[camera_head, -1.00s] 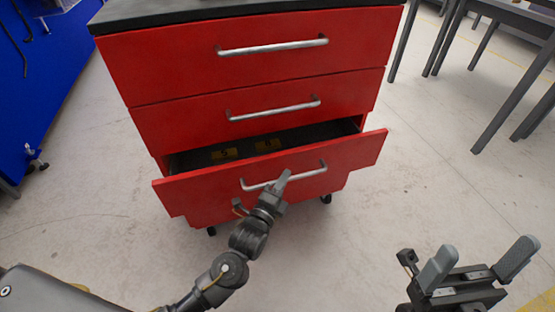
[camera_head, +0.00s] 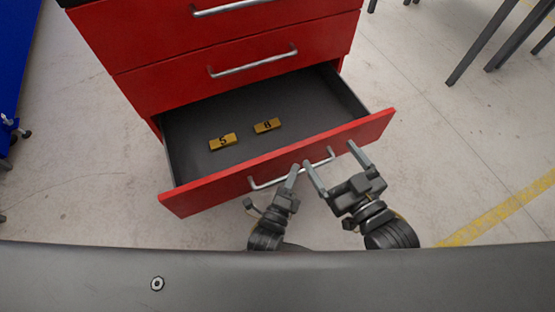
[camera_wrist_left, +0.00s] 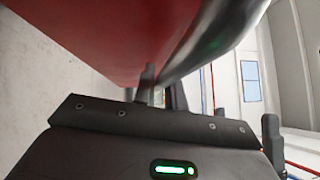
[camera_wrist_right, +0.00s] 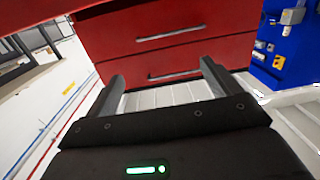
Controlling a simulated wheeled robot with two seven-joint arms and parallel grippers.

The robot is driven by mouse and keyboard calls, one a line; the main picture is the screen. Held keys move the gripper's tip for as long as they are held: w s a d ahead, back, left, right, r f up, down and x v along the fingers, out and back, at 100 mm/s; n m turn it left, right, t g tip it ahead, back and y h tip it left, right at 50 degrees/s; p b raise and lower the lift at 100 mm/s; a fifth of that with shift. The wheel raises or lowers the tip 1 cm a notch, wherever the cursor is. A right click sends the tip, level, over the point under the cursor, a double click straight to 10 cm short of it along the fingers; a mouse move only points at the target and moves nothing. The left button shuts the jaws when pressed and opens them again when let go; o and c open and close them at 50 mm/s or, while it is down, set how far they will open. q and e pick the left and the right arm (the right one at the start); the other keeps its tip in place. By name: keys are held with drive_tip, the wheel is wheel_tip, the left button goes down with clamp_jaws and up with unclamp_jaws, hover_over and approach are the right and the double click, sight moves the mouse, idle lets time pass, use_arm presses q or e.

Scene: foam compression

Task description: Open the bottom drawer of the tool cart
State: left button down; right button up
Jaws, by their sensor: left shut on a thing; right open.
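The red tool cart (camera_head: 180,50) stands ahead in the head view. Its bottom drawer (camera_head: 330,95) is pulled well out, showing a dark inside. My left gripper (camera_head: 293,172) is shut on the silver handle (camera_head: 265,184) of the bottom drawer, toward the handle's left and middle. In the left wrist view the handle (camera_wrist_left: 205,40) passes close above the fingers. My right gripper (camera_head: 335,165) is open and empty, just in front of the drawer front at the handle's right end. In the right wrist view its fingers (camera_wrist_right: 162,85) are spread wide.
Two yellow blocks marked 5 (camera_head: 223,142) and 8 (camera_head: 267,126) lie in the drawer. The drawers above are closed. A blue panel (camera_head: 20,60) is at the left, and dark table legs (camera_head: 490,45) stand at the upper right.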

use_arm(q)
drive_tip(key=shift+s+d, duration=0.15)
drive_tip(key=shift+s, duration=0.15)
use_arm(e)
drive_tip(key=shift+w+d+f+g, duration=0.1)
drive_tip(key=shift+w+f+g, duration=0.05)
drive_tip(key=shift+f+g, duration=0.3)
use_arm(q)
drive_tip(key=c, duration=1.5)
unclamp_jaws()
drive_tip(key=shift+o, duration=0.2)
drive_tip(key=shift+s, duration=0.1)
drive_tip(key=p+v, duration=0.1)
drive_tip(key=v, duration=0.9)
drive_tip(key=shift+s+p, duration=0.25)
drive_tip(key=shift+p, duration=0.05)
use_arm(e)
drive_tip(key=d+f+m+g+h, duration=0.1)
drive_tip(key=d+f+g+h, duration=0.1)
drive_tip(key=f, duration=0.3)
drive_tip(key=shift+s+d+g+h, duration=0.35)
drive_tip(key=shift+d+h, duration=0.25)
drive_tip(key=shift+d, duration=0.1)
drive_tip(key=shift+a, duration=0.1)
